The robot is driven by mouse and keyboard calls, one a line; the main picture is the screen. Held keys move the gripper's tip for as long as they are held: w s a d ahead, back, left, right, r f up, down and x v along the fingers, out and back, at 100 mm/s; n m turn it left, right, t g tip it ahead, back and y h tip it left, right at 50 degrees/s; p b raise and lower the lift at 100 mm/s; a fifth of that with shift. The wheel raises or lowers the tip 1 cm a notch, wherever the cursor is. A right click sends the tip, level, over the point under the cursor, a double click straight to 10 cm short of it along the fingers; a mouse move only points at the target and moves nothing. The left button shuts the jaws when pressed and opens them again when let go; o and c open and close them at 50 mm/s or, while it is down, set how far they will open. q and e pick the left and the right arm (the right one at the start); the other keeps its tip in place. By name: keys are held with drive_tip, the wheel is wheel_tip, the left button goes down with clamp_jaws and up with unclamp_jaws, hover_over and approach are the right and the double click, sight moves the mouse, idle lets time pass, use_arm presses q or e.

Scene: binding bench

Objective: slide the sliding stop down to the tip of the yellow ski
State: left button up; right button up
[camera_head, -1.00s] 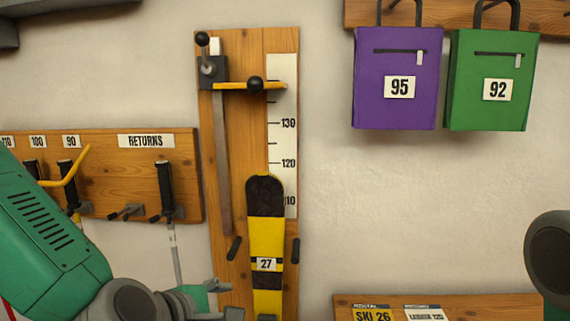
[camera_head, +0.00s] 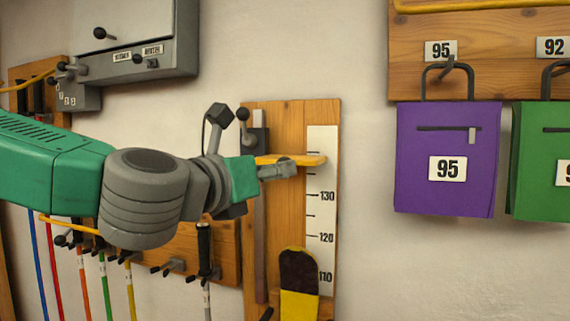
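The sliding stop's yellow bar (camera_head: 312,160) stands well above the 130 mark on the white scale (camera_head: 322,205). Its dark block (camera_head: 258,141) sits on the grey rail, with a black-knobbed lever (camera_head: 243,116) above. The yellow ski (camera_head: 299,285) stands upright below, its black tip a little under the 120 mark, with a gap between bar and tip. My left gripper (camera_head: 278,169) is at the bar, in front of where the stop's round black knob was visible earlier; that knob is hidden. Whether the fingers are closed on it cannot be told. My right gripper is not in view.
A purple bag (camera_head: 447,185) and a green bag (camera_head: 545,190) hang at right. A grey cabinet (camera_head: 140,45) is at upper left. A rack with several coloured poles (camera_head: 82,285) is behind and below my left arm. The wall between board and purple bag is clear.

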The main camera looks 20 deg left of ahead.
use_arm(q)
drive_tip(key=x, duration=0.4)
drive_tip(key=shift+w+d+r+p, duration=0.1)
drive_tip(key=shift+d+p, duration=0.3)
drive_tip(key=shift+w+a, duration=0.2)
drive_tip(key=shift+w, duration=0.3)
drive_tip(key=shift+a, duration=0.5)
drive_tip(key=shift+d, duration=0.25)
drive_tip(key=c, duration=1.1)
drive_tip(key=shift+d, duration=0.25)
